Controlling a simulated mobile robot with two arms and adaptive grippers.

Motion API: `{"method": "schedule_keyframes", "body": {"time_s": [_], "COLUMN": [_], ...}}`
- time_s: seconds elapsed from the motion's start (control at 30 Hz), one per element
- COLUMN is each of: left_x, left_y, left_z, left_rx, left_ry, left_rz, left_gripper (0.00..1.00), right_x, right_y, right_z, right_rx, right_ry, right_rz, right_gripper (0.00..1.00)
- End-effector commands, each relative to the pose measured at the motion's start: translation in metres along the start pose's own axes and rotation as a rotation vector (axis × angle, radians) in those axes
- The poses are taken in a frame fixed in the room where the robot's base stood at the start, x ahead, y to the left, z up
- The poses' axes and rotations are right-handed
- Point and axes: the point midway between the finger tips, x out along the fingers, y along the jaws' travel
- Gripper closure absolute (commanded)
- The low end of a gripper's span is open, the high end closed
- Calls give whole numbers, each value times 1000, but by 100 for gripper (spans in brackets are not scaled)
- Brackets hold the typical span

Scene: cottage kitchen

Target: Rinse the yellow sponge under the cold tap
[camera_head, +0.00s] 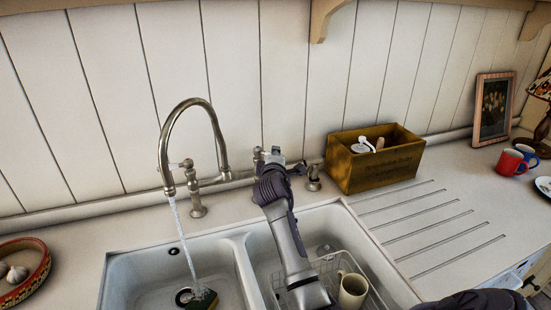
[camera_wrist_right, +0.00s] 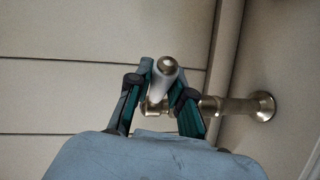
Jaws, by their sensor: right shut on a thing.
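The metal tap (camera_head: 216,140) has a high curved spout over the left basin, and a water stream (camera_head: 181,232) runs from it. My right gripper (camera_head: 272,158) is at the tap's right-hand lever. In the right wrist view its fingers (camera_wrist_right: 163,95) are shut on the white tap lever (camera_wrist_right: 164,78) with a metal tip. The left gripper is not in view.
The right basin (camera_head: 352,232) holds a wire rack and a cream mug (camera_head: 352,291). A wooden box (camera_head: 375,172) stands behind the grooved drainboard (camera_head: 430,225), which is clear. A red bowl with garlic (camera_head: 22,291) is at left. Red and blue mugs (camera_head: 511,162) stand at right.

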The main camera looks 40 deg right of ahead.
Motion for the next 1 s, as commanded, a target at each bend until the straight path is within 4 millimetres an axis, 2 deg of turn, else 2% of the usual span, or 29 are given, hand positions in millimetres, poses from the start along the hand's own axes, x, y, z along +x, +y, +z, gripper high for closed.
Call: {"method": "schedule_keyframes", "body": {"time_s": [0.1,0.37,0.4,0.57,0.87,1.0], "left_x": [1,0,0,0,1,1], "left_y": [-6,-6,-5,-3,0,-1], "left_z": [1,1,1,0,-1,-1], "left_rx": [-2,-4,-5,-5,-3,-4], "left_ry": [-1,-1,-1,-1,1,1], "left_rz": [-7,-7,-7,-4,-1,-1], "left_gripper": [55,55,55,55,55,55], "right_x": [0,0,0,0,-1,-13], "right_y": [1,2,2,2,1,0], "right_z": [1,1,2,1,1,0], "right_rx": [5,4,4,3,1,1], "right_ry": [-8,-8,-8,-7,-7,-6], "right_rz": [2,3,4,3,2,2], "right_gripper": [100,100,78,53,53,53]}}
